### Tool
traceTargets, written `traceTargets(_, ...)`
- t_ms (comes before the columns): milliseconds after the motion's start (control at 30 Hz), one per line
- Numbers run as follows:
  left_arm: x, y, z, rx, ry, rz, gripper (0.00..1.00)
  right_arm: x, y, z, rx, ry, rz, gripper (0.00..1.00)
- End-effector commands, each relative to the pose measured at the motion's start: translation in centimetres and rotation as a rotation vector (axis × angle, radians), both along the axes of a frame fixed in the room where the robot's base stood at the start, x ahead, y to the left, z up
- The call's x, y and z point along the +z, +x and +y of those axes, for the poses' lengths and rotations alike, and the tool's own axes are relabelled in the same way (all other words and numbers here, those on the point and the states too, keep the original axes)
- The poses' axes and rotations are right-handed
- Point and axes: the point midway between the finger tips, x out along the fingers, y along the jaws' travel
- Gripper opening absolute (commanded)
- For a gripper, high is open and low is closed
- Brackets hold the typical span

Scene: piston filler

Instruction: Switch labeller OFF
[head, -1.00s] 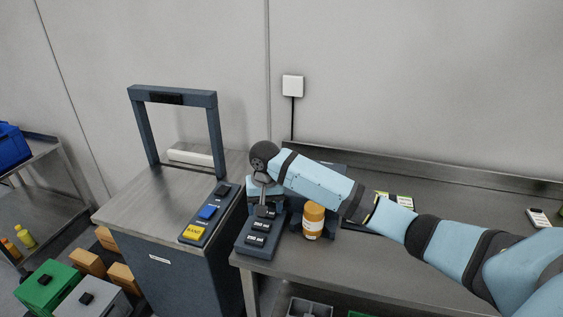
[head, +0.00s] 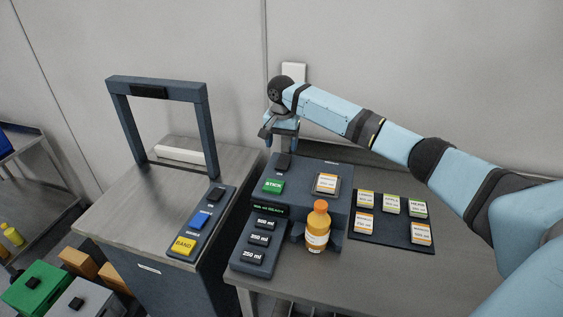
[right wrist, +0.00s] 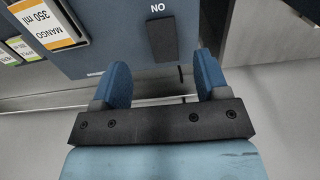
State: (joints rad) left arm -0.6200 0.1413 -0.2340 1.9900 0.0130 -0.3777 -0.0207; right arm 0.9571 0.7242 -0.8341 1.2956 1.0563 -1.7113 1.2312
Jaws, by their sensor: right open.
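The labeller (head: 310,185) is a dark blue-grey box on the steel bench, with a green STICK button (head: 273,186) and a black switch (head: 283,162) at its back left. The switch also shows in the right wrist view (right wrist: 163,38), with an ON mark upside down beside it. My right gripper (head: 279,138) is behind and above the switch. In the right wrist view, its blue fingers (right wrist: 161,78) are open and empty, with the switch ahead of the gap between them. I cannot tell whether they touch the labeller. My left gripper is out of view.
An orange bottle (head: 318,232) stands at the labeller's front, beside volume buttons (head: 259,239). A label card (head: 326,183) lies on its top. A dark tray (head: 385,238) of label cards is to the right. A banding machine (head: 116,140) with a tall frame stands left.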

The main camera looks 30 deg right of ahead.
Motion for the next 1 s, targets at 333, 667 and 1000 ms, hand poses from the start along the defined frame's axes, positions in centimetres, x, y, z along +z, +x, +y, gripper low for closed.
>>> traceTargets(333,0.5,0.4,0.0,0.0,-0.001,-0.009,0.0,-6.4,0.0,0.0,0.002,-0.001,0.001,0.68)
traceTargets(667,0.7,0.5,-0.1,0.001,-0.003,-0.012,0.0,-7.9,0.0,0.0,0.002,-0.001,-0.001,0.68)
traceTargets(1000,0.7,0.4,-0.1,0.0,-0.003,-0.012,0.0,-7.9,0.0,0.0,0.002,-0.001,-0.001,0.24)
